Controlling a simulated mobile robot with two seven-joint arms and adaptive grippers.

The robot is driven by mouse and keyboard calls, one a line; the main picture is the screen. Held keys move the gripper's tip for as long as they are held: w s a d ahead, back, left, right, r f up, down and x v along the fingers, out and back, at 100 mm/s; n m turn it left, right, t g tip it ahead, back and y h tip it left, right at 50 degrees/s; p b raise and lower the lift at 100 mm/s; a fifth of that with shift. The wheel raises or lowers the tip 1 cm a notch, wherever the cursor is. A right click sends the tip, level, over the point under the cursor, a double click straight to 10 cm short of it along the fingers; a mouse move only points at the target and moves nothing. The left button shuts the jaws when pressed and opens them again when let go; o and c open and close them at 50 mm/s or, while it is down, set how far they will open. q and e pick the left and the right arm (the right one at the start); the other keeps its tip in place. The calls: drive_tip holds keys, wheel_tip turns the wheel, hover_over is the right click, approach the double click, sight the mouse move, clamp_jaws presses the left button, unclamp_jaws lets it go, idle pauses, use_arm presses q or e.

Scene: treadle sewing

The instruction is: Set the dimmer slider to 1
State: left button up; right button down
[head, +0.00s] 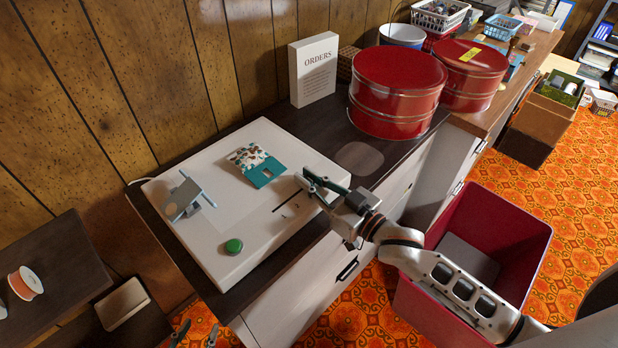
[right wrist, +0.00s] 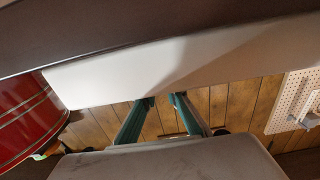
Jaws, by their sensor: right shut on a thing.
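A white control box (head: 225,246) lies on the dark counter. A thin dark slot (head: 286,201) of the dimmer slider runs along its right part. My right gripper (head: 306,181) reaches in from the right, its fingertips at the far end of this slot. It is shut on the slider's knob, which the fingers hide. In the right wrist view its teal fingers (right wrist: 163,100) come close together against the white box (right wrist: 190,62), with a small gap between them. My left gripper (head: 200,327) shows only its two fingertips, spread apart and empty, at the bottom edge.
On the box are a green button (head: 233,246), a grey-blue lever device (head: 187,199) and a patterned patch with a teal edge (head: 257,166). Red tins (head: 395,95) and an ORDERS block (head: 314,72) stand behind. A red bin (head: 512,225) is below my right arm.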

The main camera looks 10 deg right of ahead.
sight(275, 211)
drive_tip(key=s+a+p, duration=0.1)
drive_tip(key=s+a, duration=0.1)
drive_tip(key=s+a+p, duration=0.1)
drive_tip(key=a, duration=0.2)
drive_tip(key=s+a+p, duration=0.2)
drive_tip(key=a, duration=0.1)
drive_tip(key=shift+s+a, duration=0.2)
drive_tip(key=shift+s, duration=0.1)
drive_tip(key=shift+s+a, duration=0.15)
drive_tip(key=shift+a, duration=0.05)
drive_tip(key=c, duration=2)
unclamp_jaws()
drive_tip(key=shift+a, duration=0.1)
drive_tip(key=shift+c, duration=0.2)
drive_tip(key=shift+s, duration=0.1)
